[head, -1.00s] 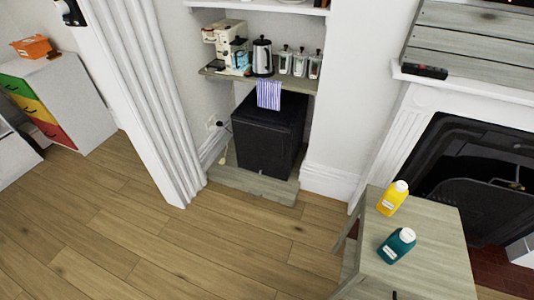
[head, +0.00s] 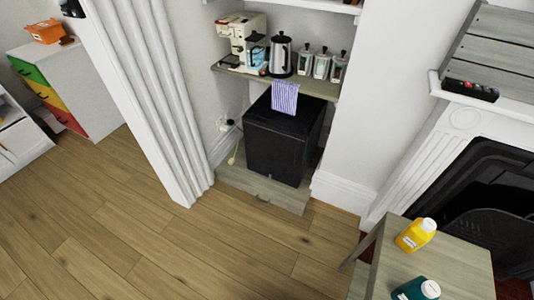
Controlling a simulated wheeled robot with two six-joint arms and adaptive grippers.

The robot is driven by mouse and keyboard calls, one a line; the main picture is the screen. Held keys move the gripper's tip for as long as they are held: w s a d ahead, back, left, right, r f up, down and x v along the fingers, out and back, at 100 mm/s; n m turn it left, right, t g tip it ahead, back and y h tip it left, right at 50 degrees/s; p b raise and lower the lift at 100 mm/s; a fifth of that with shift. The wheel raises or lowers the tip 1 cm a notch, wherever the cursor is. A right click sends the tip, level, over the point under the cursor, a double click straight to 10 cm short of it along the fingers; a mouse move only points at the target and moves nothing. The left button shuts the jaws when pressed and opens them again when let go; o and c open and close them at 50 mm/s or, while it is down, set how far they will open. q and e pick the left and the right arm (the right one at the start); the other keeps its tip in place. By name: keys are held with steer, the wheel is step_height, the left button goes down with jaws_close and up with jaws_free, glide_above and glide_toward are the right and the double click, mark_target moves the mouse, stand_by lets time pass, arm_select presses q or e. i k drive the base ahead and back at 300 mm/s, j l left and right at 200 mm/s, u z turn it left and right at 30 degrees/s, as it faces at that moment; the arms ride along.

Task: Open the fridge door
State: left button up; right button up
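The fridge (head: 279,146) is a small black box in the alcove, standing on a low wooden base under a shelf. Its front looks shut. A striped blue and white cloth (head: 285,97) hangs from the shelf edge just above the fridge and covers a little of its top. Neither of my grippers shows in the head view.
A wooden table (head: 455,262) with a yellow bottle (head: 416,235) and a teal bottle (head: 414,290) stands at the lower right, before the fireplace (head: 490,200). A white fluted column (head: 150,100) is left of the alcove. The wood floor (head: 190,240) before the fridge is clear.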

mark_target(279, 151)
steer(key=j, duration=0.2)
steer(key=i+j, duration=0.15)
steer(key=i, duration=0.2)
steer(key=i+j+u, duration=0.1)
steer(key=i, duration=0.25)
steer(key=i+j, duration=0.25)
steer(key=i, duration=0.15)
steer(key=u, duration=0.05)
